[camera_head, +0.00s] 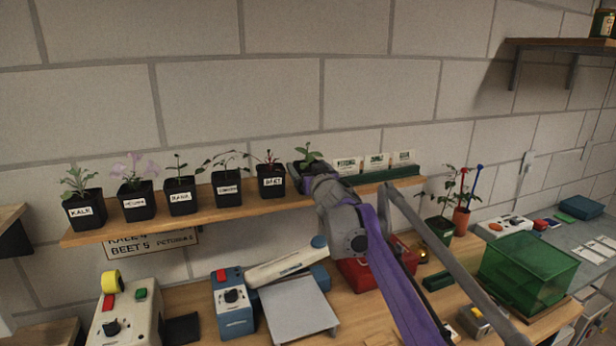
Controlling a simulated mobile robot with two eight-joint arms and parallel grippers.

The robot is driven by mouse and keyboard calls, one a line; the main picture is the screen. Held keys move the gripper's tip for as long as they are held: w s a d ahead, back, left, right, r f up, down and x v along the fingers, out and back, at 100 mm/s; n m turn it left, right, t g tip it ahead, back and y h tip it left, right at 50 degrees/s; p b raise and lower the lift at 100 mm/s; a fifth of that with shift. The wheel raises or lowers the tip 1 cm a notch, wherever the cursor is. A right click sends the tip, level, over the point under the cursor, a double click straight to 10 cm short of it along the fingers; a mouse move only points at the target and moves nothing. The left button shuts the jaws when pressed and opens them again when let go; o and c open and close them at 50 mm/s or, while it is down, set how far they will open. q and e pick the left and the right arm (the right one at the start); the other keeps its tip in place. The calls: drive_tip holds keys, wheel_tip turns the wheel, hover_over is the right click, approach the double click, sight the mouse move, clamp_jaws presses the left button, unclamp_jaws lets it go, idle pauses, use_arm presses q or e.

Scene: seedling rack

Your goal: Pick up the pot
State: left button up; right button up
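Several small black pots with seedlings and white labels stand in a row on a wooden wall shelf (245,208). From the left they include the KALE pot (87,222), a pot with pale purple flowers (138,212), a third pot (180,207), a fourth pot (228,200) and the BEET pot (271,191). My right gripper (304,170) is at the shelf, at a leafy seedling (309,154) at the right end of the row. The gripper and arm hide most of that seedling's pot, and the fingers' opening cannot be made out. My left gripper is not in view.
Seed packets (376,163) stand in a green holder right of my gripper. Below on the bench are a blue device (232,315), a grey plate (298,308), a red box (358,275), potted plants and a green clear bin (528,270).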

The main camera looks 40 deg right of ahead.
drive_tip(key=c, duration=1.2)
